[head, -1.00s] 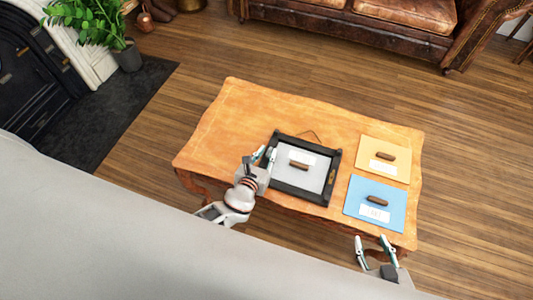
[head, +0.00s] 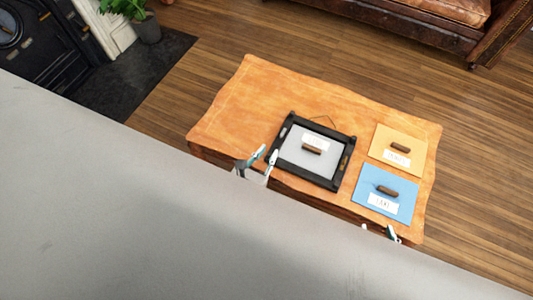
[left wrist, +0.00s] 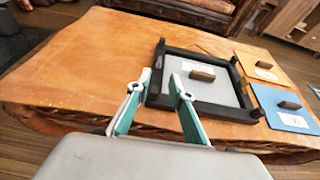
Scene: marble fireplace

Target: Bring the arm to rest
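My left gripper (head: 257,164) is open and empty at the front edge of the wooden table, just left of a black-framed tray. In the left wrist view its two fingers (left wrist: 160,110) stand apart with nothing between them. My right gripper (head: 380,234) shows only in part at the table's front right edge; a grey surface of my own body hides the rest. Its fingertips stand apart, with nothing seen between them.
The table (head: 235,105) holds the black frame (head: 287,126) with a grey panel, a yellow panel (head: 413,137) and a blue panel (head: 368,180). Each panel has a brown block and white label. The table's left half is clear. A leather sofa (head: 400,25) stands behind.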

